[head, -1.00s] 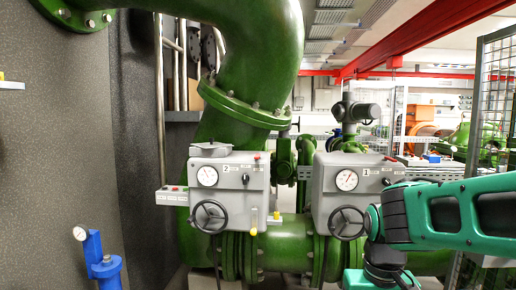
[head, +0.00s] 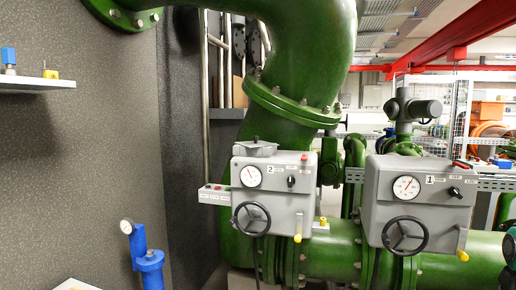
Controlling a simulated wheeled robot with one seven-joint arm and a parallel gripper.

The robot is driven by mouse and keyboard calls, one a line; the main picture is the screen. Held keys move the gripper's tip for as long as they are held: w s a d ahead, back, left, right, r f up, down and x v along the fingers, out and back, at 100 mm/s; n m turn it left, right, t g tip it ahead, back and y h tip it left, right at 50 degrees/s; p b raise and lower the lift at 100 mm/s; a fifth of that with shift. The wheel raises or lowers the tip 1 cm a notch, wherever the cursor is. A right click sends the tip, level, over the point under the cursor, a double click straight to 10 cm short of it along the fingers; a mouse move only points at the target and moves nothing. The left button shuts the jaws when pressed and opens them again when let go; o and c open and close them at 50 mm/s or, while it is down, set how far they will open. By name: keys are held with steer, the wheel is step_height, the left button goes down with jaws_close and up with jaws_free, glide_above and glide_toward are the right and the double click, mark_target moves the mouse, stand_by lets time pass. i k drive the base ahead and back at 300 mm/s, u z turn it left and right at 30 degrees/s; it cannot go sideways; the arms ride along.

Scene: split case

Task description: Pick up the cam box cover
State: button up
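A grey lid-like piece with a small raised top (head: 255,148) sits on top of the grey actuator box marked 2 (head: 275,187). It may be the cam box cover; no label on it can be read. Box 2 carries a round gauge, a small black knob and a black handwheel (head: 251,219). The similar box marked 1 (head: 418,200) stands to its right, with no such lid piece seen on top. My gripper is not in view; only a sliver of my green arm shows at the right edge.
Thick green pipes (head: 300,50) run behind and below the boxes. A small grey ledge (head: 214,195) sticks out left of box 2. A blue device with a gauge (head: 148,262) stands at lower left. A wall shelf (head: 30,85) holds small blue and yellow items.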

mark_target(256, 144)
steer(key=z, duration=0.05)
steer(key=i, duration=1)
steer(key=u, duration=0.1)
